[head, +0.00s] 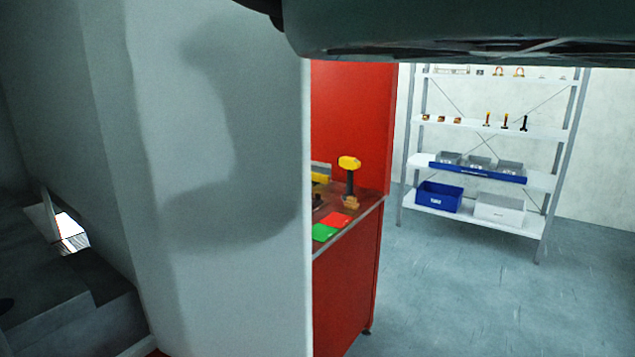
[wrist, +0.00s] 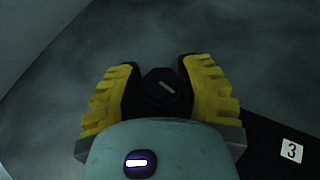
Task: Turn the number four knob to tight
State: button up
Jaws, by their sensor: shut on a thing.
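My gripper (wrist: 161,92) shows in the wrist view, its two yellow ridged fingers on either side of a dark knob (wrist: 167,88). It is shut on this knob. The knob has a short pale line on its face, slanting down to the right. No number shows beside the held knob, so I cannot tell which number it bears. A white label with a 3 (wrist: 291,151) sits on a black strip at the lower right, apart from the gripper. Neither the knob nor the gripper shows in the head view.
In the head view a large pale panel (head: 220,130) fills the left and middle. Behind it stands a red bench (head: 345,290) with a yellow-headed tool (head: 349,163) and red and green pads. A white shelf rack (head: 490,182) stands at the back right, with clear floor before it.

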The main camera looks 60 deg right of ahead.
jog(key=shift+r+m+t+h+p, duration=0.3)
jog(key=shift+m+h+p, duration=0.35)
jog(key=shift+p, duration=0.5)
jog(key=shift+f+m+h+p, duration=0.3)
jog(key=shift+m+h+p, duration=0.15)
jog(key=shift+h+p, duration=0.1)
jog(key=o, duration=1.2)
jog(key=shift+r, duration=0.1)
jog(key=shift+a+r+t, duration=0.1)
jog(key=shift+r+t, duration=0.2)
jog(key=shift+r, duration=0.15)
notch_tip(320, 180, up, 9)
jog(key=shift+f, duration=0.1)
